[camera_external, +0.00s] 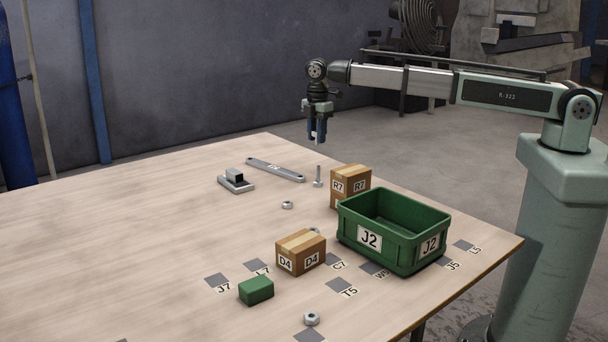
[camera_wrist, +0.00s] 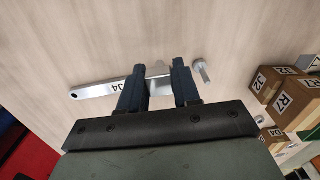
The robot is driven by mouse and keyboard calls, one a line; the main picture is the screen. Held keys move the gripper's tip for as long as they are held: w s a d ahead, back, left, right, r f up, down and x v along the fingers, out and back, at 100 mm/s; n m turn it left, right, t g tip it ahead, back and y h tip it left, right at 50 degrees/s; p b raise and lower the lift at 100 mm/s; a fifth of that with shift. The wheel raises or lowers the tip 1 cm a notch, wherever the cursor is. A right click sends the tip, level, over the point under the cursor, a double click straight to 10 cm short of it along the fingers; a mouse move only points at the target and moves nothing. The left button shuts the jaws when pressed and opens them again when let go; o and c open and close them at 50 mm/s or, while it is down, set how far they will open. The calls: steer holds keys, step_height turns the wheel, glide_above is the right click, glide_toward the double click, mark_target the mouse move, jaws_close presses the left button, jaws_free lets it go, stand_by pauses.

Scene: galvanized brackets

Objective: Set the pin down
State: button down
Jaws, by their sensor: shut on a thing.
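My gripper (camera_external: 317,138) hangs above the far part of the table, fingers pointing down. It is shut on the pin (camera_external: 318,146). Only a small pale tip of the pin shows below the fingers in the external view; the rest is hidden by them. In the wrist view the two dark fingers (camera_wrist: 160,88) stand a little apart, and the pin between them is hard to make out against the grey bar behind. The held pin is clear of the table.
An upright bolt (camera_external: 318,177) stands on the table below my gripper, near a flat grey bar (camera_external: 275,169). A box R7 (camera_external: 345,190) and green bin J2 (camera_external: 400,242) stand to the right. A box D4 (camera_external: 300,253) and green block (camera_external: 256,290) are nearer. The left tabletop is clear.

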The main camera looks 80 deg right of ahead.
steer(key=w+a+n, duration=0.2)
steer(key=w+a, duration=0.2)
steer(key=a, duration=0.7)
steer(key=w+a+n, duration=0.1)
steer(key=w+a, duration=0.3)
steer(key=a, duration=0.7)
steer(key=w+a+m, duration=0.2)
steer(key=w+a, duration=0.6)
steer(key=w, duration=0.2)
steer(key=shift+w+d+f+m, duration=0.1)
steer(key=shift+f+m, duration=0.55)
steer(key=shift+f, duration=1.75)
steer(key=shift+w+d+f+m, duration=0.1)
steer(key=shift+f+m, duration=0.55)
steer(key=shift+f, duration=1.75)
steer(key=shift+f, duration=0.1)
steer(key=c, duration=0.8)
jaws_free()
